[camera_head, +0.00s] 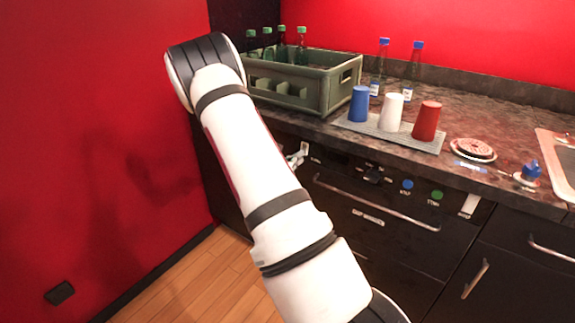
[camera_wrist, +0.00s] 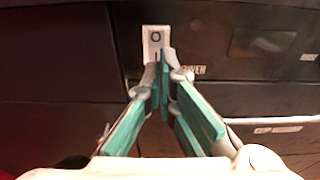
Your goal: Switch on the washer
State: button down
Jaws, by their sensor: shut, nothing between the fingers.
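The washer (camera_head: 345,235) is a black front panel under the counter, with a long metal handle and a row of controls along its top. In the wrist view a small white switch (camera_wrist: 156,36) with a dark ring mark sits on a black panel beside a label ending in "WER". My gripper (camera_wrist: 163,62) is shut and empty, with its teal-padded fingertips at the switch's lower part; whether they touch it I cannot tell. In the head view my gripper (camera_head: 298,156) is at the panel's left end, where it and my arm hide the switch.
A blue button (camera_head: 407,184), a green button (camera_head: 437,194) and a white control (camera_head: 469,206) lie further right on the panel. Above, the counter holds a bottle crate (camera_head: 310,92), three cups on a grey mat (camera_head: 425,146) and a sink (camera_head: 562,160). A red wall (camera_head: 100,130) stands left.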

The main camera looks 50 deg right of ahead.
jog(key=shift+d+f, duration=0.15)
jog(key=shift+d, duration=0.8)
jog(key=shift+f, duration=0.1)
